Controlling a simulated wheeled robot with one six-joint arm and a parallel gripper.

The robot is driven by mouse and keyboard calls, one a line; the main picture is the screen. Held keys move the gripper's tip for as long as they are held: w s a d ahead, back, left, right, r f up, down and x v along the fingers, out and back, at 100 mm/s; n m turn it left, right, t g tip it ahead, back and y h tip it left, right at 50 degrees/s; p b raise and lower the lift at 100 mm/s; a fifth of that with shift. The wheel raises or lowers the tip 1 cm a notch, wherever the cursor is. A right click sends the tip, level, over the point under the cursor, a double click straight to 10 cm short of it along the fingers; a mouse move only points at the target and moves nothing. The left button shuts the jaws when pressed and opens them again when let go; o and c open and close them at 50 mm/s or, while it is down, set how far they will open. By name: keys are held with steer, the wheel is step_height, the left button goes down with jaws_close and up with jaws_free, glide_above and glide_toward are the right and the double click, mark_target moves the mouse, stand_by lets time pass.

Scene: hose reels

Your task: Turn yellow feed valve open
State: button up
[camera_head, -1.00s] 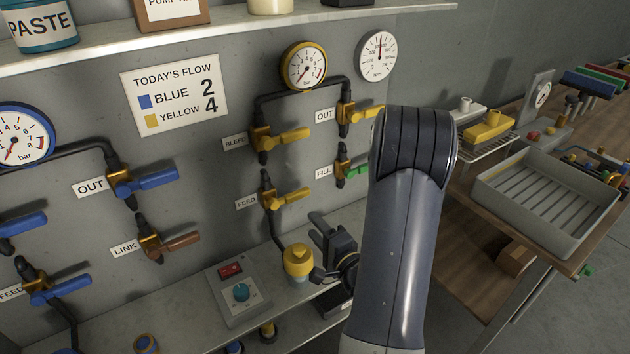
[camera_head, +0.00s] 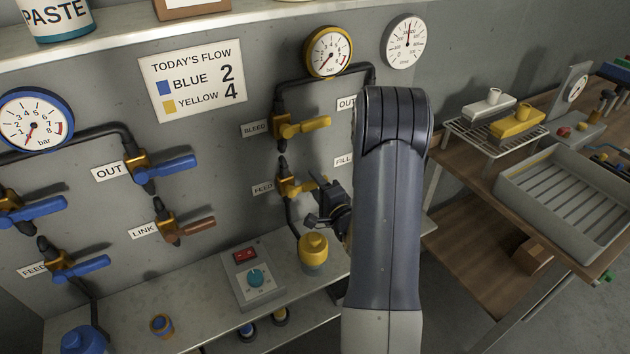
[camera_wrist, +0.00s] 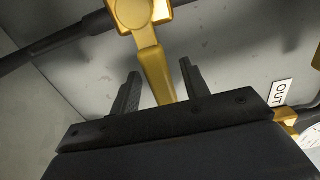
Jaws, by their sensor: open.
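The yellow feed valve (camera_head: 289,187) sits on the grey panel beside the FEED label (camera_head: 263,188), below the yellow bleed valve (camera_head: 300,127). Its handle points right, and the far end is hidden by my gripper (camera_head: 314,203). In the wrist view the feed valve's yellow handle (camera_wrist: 153,66) reaches between the two fingers of my gripper (camera_wrist: 160,74). The fingers are apart on either side of the handle, and a gap shows on both sides.
A yellow-capped container (camera_head: 314,250) stands on the lower shelf just below my gripper. A control box (camera_head: 255,275) with a red switch is to its left. My arm hides the valves near the OUT (camera_head: 346,104) and FILL (camera_head: 343,160) labels. Blue valves are at the left.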

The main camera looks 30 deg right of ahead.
steer(key=shift+w, duration=0.35)
steer(key=shift+c, duration=0.4)
jaws_close()
